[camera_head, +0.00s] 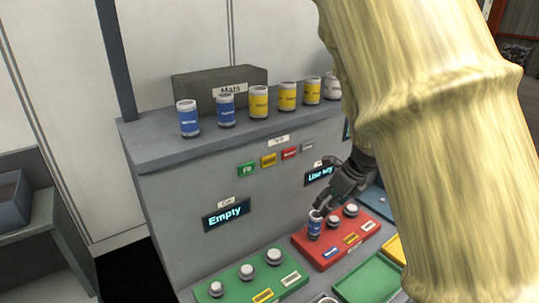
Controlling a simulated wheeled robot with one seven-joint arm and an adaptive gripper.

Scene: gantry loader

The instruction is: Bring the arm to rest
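My arm, with a pale yellow surface, fills the right of the head view. My gripper (324,203) is dark and reaches down to the left from behind the arm, above the red tray (322,257). A blue-labelled can (314,226) stands upright on the left of that tray, just below my fingertips. I cannot tell whether the fingers touch the can, or whether they are open or shut. Part of the arm and the wrist is hidden.
A shelf ledge (165,148) holds a row of blue, yellow and white cans. A green tray (238,293) with silver knobs lies at the front, and another green tray (368,282) beside it. A display (226,215) reads "Empty". A grey bench (50,215) stands far left.

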